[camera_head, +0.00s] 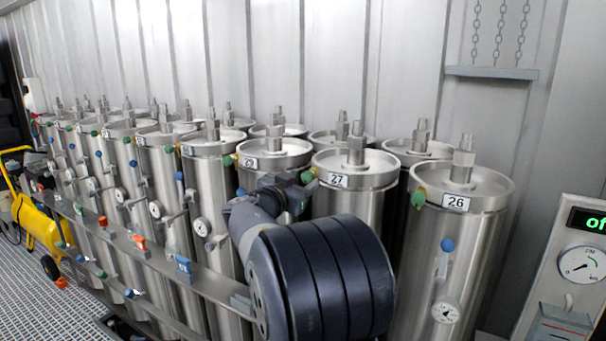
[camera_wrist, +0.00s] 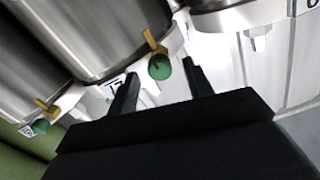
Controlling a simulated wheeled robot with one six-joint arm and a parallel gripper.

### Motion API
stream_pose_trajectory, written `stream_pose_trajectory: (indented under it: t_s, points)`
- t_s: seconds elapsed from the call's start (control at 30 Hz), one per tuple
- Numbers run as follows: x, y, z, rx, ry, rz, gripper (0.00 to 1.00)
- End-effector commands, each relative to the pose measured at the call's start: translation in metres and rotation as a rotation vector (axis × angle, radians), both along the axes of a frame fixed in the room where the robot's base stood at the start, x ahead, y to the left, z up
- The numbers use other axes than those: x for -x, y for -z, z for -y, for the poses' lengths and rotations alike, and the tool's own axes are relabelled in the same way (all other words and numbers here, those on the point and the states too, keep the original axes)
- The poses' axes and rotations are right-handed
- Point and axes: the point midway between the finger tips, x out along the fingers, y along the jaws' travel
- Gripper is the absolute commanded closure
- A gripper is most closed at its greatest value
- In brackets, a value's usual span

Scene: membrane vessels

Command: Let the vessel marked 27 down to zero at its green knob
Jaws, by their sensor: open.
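The vessel marked 27 (camera_head: 355,204) is a tall steel cylinder in the front row, second from the right. Its label (camera_head: 338,181) is on the upper rim. Its green knob (camera_head: 307,177) sits left of the label, close to the tip of my gripper (camera_head: 299,187). In the wrist view the green knob (camera_wrist: 160,67), with a brass-coloured piece above it, shows between the two spread fingers of my gripper (camera_wrist: 160,70). The fingers are open, with space on both sides of the knob. My arm hides the lower vessel in the head view; no gauge of it shows.
Vessel 26 (camera_head: 455,250) stands close on the right, with a green knob, blue knob and gauge. More vessels stand on the left. A control panel (camera_head: 575,275) is at far right. A metal rail (camera_head: 205,285) runs before the vessels. Another green knob (camera_wrist: 40,126) shows lower left in the wrist view.

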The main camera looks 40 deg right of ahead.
Motion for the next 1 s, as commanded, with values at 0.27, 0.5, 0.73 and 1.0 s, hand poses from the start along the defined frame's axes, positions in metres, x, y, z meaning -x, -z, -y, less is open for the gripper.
stream_pose_trajectory:
  t_s: [0.27,0.5,0.73,1.0]
  points:
    - [-0.0057,0.0005,0.0142,-0.001,0.000,0.000,0.51]
    - [-0.0056,0.0007,0.0138,-0.001,0.000,0.001,0.56]
    - [-0.0056,0.0006,0.0136,-0.001,0.000,0.001,0.74]
    - [-0.0056,0.0006,0.0136,-0.001,0.000,0.000,0.96]
